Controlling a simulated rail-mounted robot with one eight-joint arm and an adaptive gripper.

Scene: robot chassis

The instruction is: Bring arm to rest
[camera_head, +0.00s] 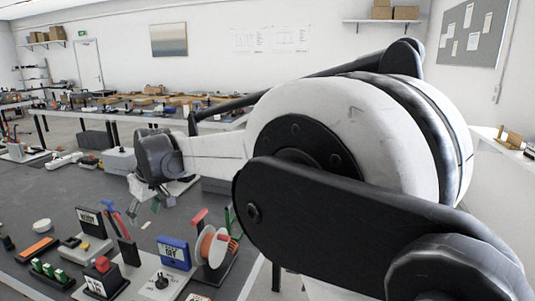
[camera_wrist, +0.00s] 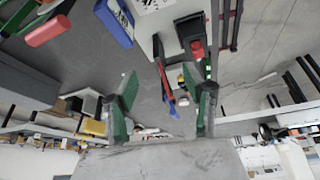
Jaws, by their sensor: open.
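My arm reaches from the right across the head view, and my gripper (camera_head: 145,207) hangs above the dark grey table (camera_head: 40,190). The wrist view shows the two green fingers of my gripper (camera_wrist: 165,100) wide apart. I see nothing held between them. A blue and red upright piece (camera_wrist: 166,82) shows in the gap between the fingers, beyond them. I cannot tell how far below the fingers it is. My large shoulder and arm links hide the right part of the table in the head view.
A spool (camera_head: 212,248), a blue display block (camera_head: 175,253), a black sign (camera_head: 90,222) and a red button (camera_head: 103,264) stand on the table near the gripper. A white dish (camera_head: 42,225) lies further left. Other cluttered benches stand behind. Bare table lies left of the gripper.

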